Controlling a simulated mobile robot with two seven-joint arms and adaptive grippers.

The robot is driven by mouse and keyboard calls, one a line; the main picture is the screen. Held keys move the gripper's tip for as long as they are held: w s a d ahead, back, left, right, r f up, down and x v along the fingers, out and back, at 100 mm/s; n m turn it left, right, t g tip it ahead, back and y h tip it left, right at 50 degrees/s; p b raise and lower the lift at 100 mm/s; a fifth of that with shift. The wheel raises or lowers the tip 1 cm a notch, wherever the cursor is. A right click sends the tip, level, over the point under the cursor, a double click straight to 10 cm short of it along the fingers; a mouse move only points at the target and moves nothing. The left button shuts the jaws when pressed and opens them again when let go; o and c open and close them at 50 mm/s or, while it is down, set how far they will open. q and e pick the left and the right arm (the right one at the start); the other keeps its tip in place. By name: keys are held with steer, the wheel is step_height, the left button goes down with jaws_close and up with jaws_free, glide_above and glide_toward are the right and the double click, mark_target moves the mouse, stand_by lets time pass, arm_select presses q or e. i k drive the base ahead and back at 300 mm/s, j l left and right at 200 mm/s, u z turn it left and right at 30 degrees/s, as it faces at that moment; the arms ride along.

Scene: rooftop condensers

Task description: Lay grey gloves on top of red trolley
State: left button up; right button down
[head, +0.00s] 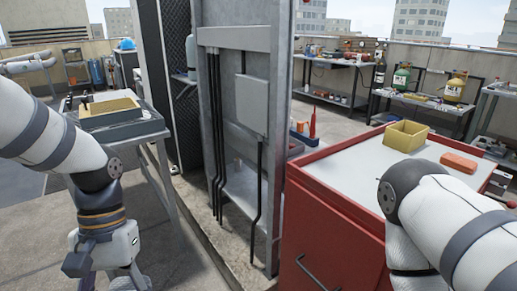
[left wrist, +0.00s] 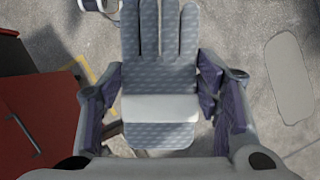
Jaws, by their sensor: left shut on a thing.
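The grey gloves (left wrist: 158,75) are held between the two fingers of my left gripper (left wrist: 160,82) in the left wrist view, with the glove fingers pointing up in that picture and a pale band across the cuff. In the head view my left gripper (head: 115,278) is low at the bottom left, cut by the frame edge, and the gloves cannot be made out there. The red trolley (head: 340,218) stands at the right with a pale flat top; its red side (left wrist: 38,105) also shows at the left of the left wrist view, apart from the gloves. My right gripper is out of view.
On the trolley top are a yellow bin (head: 406,136) and an orange box (head: 459,162); the left part is bare. A grey metal cabinet frame (head: 234,60) stands between my left arm and the trolley. A side table (head: 150,126) with a yellow tray stands left.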

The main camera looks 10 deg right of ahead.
mark_target(363, 170)
steer(key=i+j+z, duration=0.15)
steer(key=z, duration=0.25)
steer(key=i+j+z, duration=0.1)
steer(key=j+z, duration=0.3)
steer(key=i+j+z, duration=0.1)
steer(key=z, duration=0.35)
